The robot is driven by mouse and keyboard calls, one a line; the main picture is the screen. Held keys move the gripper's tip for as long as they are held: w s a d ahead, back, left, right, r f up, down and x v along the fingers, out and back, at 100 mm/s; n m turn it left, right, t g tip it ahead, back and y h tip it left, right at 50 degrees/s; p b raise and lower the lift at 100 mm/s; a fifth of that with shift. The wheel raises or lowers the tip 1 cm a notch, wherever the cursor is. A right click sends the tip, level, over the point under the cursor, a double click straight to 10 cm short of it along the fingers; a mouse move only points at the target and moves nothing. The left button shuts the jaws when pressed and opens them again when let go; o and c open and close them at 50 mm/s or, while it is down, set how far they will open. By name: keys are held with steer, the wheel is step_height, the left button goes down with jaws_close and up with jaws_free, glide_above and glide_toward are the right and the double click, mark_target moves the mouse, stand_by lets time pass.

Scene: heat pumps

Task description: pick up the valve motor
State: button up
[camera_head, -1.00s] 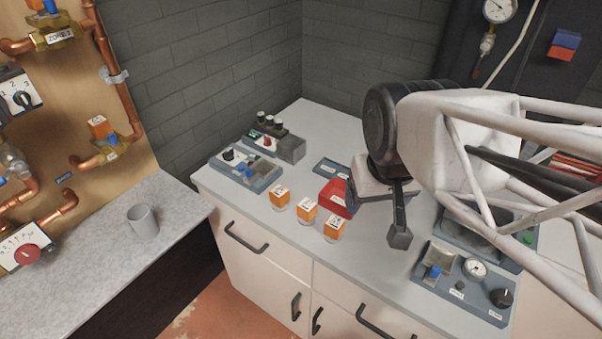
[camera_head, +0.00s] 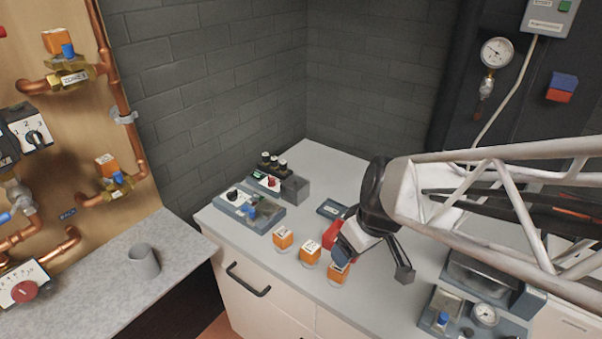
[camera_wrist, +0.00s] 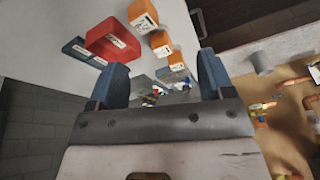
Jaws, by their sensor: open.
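Three valve motors, orange cubes with white labels on top, stand in a row on the light counter: the left one (camera_head: 282,238), the middle one (camera_head: 310,252) and the right one (camera_head: 338,272). My gripper (camera_head: 344,256) is open and empty, just above the right motor and partly covering it in the head view. In the wrist view, the blue fingers (camera_wrist: 163,72) are spread apart. The motors show beyond them there, the nearest at the top (camera_wrist: 143,14), the others lower (camera_wrist: 160,43) and (camera_wrist: 176,61).
A red box (camera_wrist: 112,40) stands close beside the motors, partly hidden by my gripper in the head view. Grey units with knobs (camera_head: 247,207) stand at the back left, a gauge panel (camera_head: 484,315) at right. A grey cup (camera_head: 143,262) stands on the left worktop.

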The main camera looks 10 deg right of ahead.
mark_target(336, 269)
steer(key=w+d+f+n+y, duration=0.1)
steer(key=w+f+n, duration=0.2)
steer(key=f, duration=0.5)
steer(key=shift+w+f+n+t, duration=0.2)
steer(key=shift+w+n+t, duration=0.15)
steer(key=shift+w, duration=0.35)
steer(key=shift+x, duration=1.3)
steer(key=shift+x, duration=2.6)
steer(key=shift+s+a, duration=0.1)
steer(key=shift+s, duration=0.1)
steer(key=c, duration=1.1)
steer(key=shift+r, duration=0.1)
